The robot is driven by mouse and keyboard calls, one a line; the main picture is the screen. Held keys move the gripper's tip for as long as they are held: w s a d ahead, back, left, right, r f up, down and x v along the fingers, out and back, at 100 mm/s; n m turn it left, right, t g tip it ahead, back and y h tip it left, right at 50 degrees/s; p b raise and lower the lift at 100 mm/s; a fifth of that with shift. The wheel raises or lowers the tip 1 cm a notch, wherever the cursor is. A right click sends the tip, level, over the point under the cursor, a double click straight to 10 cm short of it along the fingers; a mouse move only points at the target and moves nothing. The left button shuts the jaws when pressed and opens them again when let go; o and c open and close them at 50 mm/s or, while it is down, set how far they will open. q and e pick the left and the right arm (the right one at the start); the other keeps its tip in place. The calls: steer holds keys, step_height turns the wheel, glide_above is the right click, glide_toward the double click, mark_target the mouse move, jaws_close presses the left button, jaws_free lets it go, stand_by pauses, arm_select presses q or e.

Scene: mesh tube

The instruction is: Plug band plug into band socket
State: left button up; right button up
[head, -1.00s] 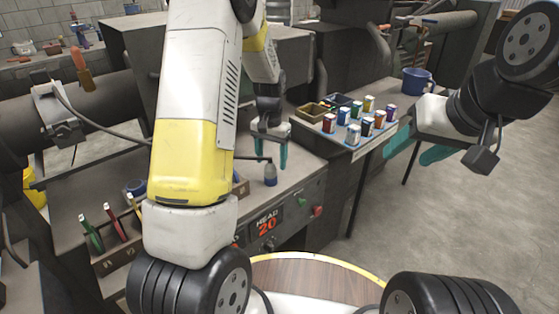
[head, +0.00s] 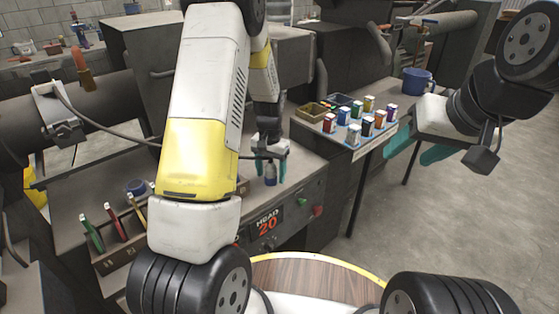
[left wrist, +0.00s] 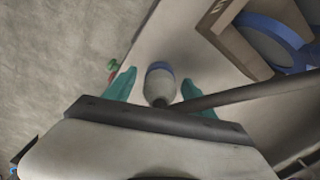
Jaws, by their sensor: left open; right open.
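A grey plug with a blue band (head: 270,176) stands upright on the bench beside the control panel, and I take it for the band plug. It also shows in the left wrist view (left wrist: 160,76), with a dark cable running to it from the right. My left gripper (head: 268,170) is open, its teal fingers on either side of the plug with a gap at each side in the wrist view (left wrist: 160,92). My right gripper (head: 420,149) is open and empty, off to the right over the floor. I cannot identify the band socket with certainty.
A metal clamp (head: 55,115) with a dark cable sits on the large tube (head: 105,97) at left. The panel (head: 275,222) fronts the bench.

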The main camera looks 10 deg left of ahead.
mark_target(270, 161)
arm_select(q)
steer(key=shift+c, duration=0.2)
steer(key=c, duration=1.3)
steer(key=shift+w+r, duration=0.1)
steer(key=shift+r, duration=0.45)
steer(key=r, duration=0.1)
steer(key=s+r, duration=0.1)
steer(key=shift+r, duration=0.35)
steer(key=s+a+r, duration=0.1)
steer(key=s+a, duration=0.1)
steer(key=s, duration=1.3)
steer(key=shift+a+r, duration=0.1)
